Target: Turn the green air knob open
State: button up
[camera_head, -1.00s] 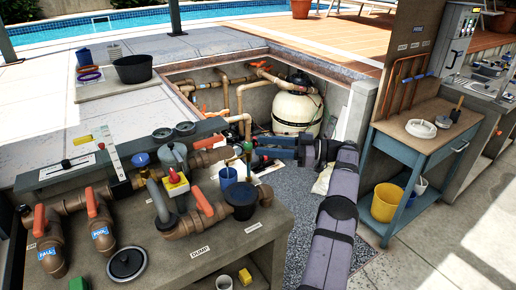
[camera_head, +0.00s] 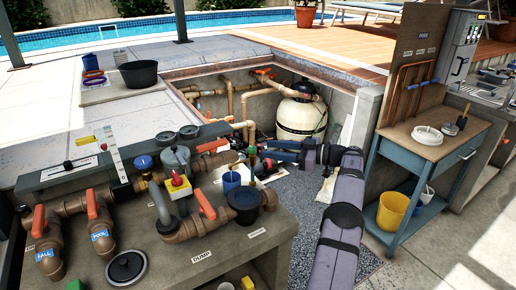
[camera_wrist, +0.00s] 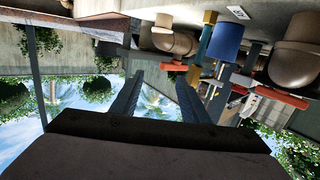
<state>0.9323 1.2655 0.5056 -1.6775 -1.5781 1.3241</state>
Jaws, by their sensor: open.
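A small green part (camera_head: 252,151), which seems to be the green air knob, shows behind the bench beside the pipe fittings. It is tiny and partly covered, so I cannot tell its turn position. My gripper (camera_head: 264,157) reaches in from the right, with its tips close to that part; I cannot tell whether they touch. In the wrist view my gripper (camera_wrist: 158,78) has its two dark fingers spread wide with nothing between them. I cannot make out the green knob in that view.
A cream filter tank (camera_head: 300,117) stands behind my arm.

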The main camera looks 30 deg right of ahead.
jog(key=w+r+n+h+b, duration=0.1)
jog(key=w+r+h+b, duration=0.25)
jog(key=w+h, duration=0.8)
notch_tip(320, 180, up, 14)
jog(key=s+a+n+t+h+b, duration=0.1)
jog(key=a+n+t+h+b, duration=0.15)
jog(key=h, duration=0.55)
jog(key=n+g+h+b, duration=0.2)
jog(key=n, duration=0.8)
send_over(251, 150)
jog(key=w+d, duration=0.2)
jog(key=w, duration=0.2)
notch_tip(251, 150, down, 8)
jog(key=s+a+f+n, duration=0.2)
jog(key=s+f+n, duration=0.1)
jog(key=s+a+f+n, duration=0.1)
jog(key=s+f+n, duration=0.1)
jog(key=shift+f+h, duration=0.25)
jog(key=shift+s+a+f+n, duration=0.2)
jog(key=shift+s+f+n, duration=0.25)
jog(key=shift+n, duration=0.2)
jog(key=p+x, duration=0.1)
jog(key=x, duration=0.6)
jog(key=shift+w+p, duration=0.2)
jog(key=shift+p, duration=0.1)
